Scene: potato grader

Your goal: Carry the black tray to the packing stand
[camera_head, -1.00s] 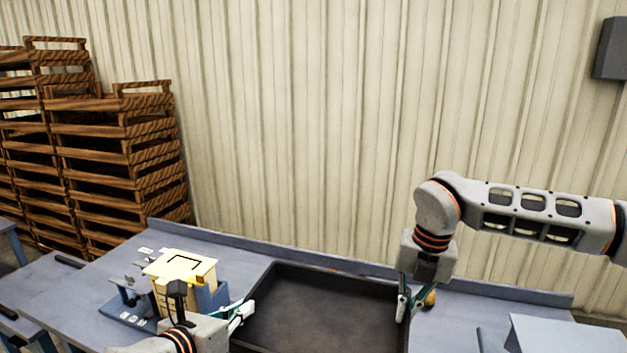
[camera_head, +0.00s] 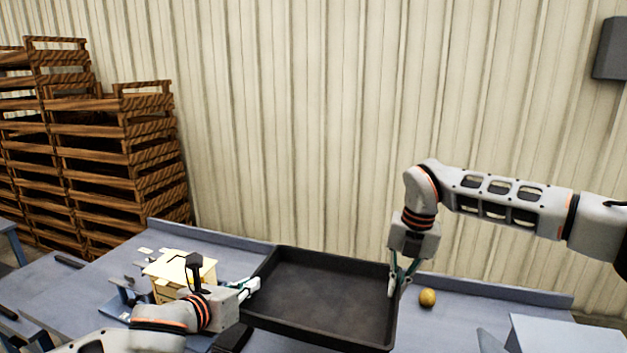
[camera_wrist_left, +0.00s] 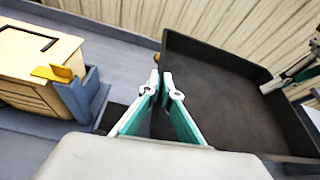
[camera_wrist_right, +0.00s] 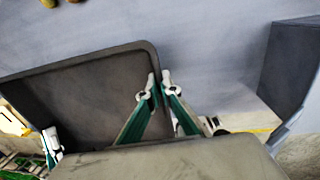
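The black tray (camera_head: 325,297) is empty and hangs above the grey-blue bench, slightly tilted in the head view. My left gripper (camera_head: 252,288) is shut on the tray's left wall; in the left wrist view its fingers (camera_wrist_left: 161,88) pinch the wall from both sides. My right gripper (camera_head: 402,283) is shut on the tray's right wall; in the right wrist view its fingers (camera_wrist_right: 155,88) close around the rim of the tray (camera_wrist_right: 85,100). I cannot tell which surface is the packing stand.
A potato (camera_head: 427,297) lies on the bench right of the tray. A pale wooden box (camera_head: 165,275) in a blue holder stands left, close to my left gripper. A grey box-like surface (camera_head: 565,335) is at the lower right. Stacked wooden crates (camera_head: 120,165) stand at the back left.

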